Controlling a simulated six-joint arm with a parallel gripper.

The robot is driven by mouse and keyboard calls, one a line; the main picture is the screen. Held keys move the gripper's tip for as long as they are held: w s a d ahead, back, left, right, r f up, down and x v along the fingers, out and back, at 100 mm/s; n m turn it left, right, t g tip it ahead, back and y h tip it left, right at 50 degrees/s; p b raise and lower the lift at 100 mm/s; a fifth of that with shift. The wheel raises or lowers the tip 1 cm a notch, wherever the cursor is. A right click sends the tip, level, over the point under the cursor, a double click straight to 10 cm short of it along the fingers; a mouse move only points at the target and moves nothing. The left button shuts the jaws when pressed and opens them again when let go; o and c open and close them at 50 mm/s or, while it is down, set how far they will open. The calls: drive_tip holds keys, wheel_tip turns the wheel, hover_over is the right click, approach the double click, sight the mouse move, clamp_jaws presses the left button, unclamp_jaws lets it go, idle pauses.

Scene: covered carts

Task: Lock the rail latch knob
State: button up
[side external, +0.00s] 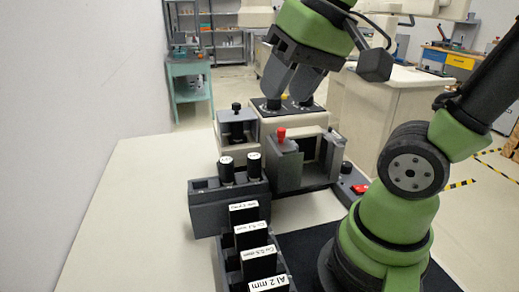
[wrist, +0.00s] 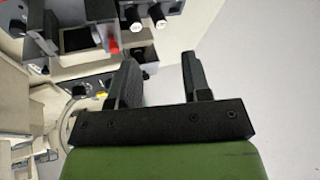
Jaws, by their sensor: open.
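A red knob (side external: 281,134) stands upright on the grey block at the front of the beige and grey device (side external: 300,172). In the wrist view a red part (wrist: 113,49) shows beside the device; I take it to be the same knob. I cannot tell for certain which knob is the rail latch knob. My gripper (side external: 289,97) points down above the back top of the device, behind and above the red knob. Black round parts (side external: 272,104) on that top show close to the fingertips; contact cannot be told. In the wrist view my gripper (wrist: 160,57) is open, with nothing between its fingers.
Two black cylinders with white tops (side external: 227,171) stand in a grey holder at left. Several labelled black plates (side external: 258,263) stand in a row in front. A small black knob (side external: 236,106) tops the left unit. The white table (side external: 135,210) is clear at left.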

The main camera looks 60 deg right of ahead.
sight(282, 129)
drive_tip(key=w+d+m+g, duration=0.1)
drive_tip(key=d, duration=0.2)
drive_tip(key=w+d+f+m+g, duration=0.1)
drive_tip(key=w+d+g, duration=0.1)
drive_tip(key=w+d+m+g+h, duration=0.1)
drive_tip(key=d+g, duration=0.1)
drive_tip(key=d, duration=0.1)
drive_tip(key=shift+w+d+f, duration=0.35)
drive_tip(key=shift+f, duration=0.05)
drive_tip(key=shift+d+f+m, duration=0.15)
drive_tip(key=shift+d+m, duration=0.05)
drive_tip(key=shift+m, duration=0.1)
wheel_tip(282, 129, down, 10)
drive_tip(key=shift+r, duration=0.1)
drive_tip(key=shift+c, duration=0.2)
clamp_jaws()
